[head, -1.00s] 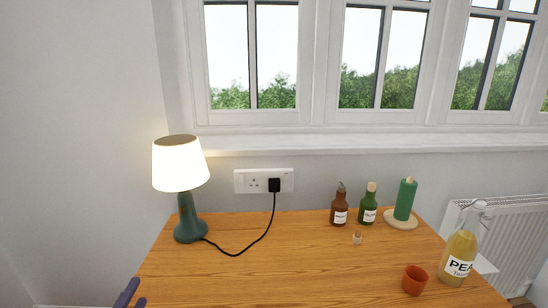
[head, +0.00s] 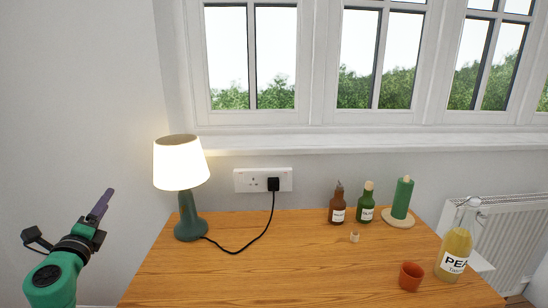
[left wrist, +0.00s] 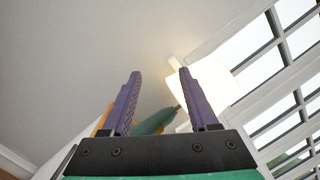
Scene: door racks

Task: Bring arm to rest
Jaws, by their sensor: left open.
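My left gripper (head: 103,203) is raised at the left of the head view, beside the left edge of the table and left of the lamp. Its green wrist and purple fingers show there. In the left wrist view the two purple fingers of the left gripper (left wrist: 157,95) stand apart with nothing between them. The lit lamp (head: 181,165) shows behind the fingers, apart from them; its shade (left wrist: 215,75) and green base (left wrist: 155,122) are partly hidden by a finger. My right gripper does not show.
The wooden table (head: 290,262) holds a brown bottle (head: 337,207), a green bottle (head: 367,204), a green candle (head: 402,198), a small cork-like piece (head: 354,237), an orange cup (head: 410,277) and a yellow bottle (head: 455,255). The lamp's cord runs to a wall socket (head: 250,180). The table's middle is clear.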

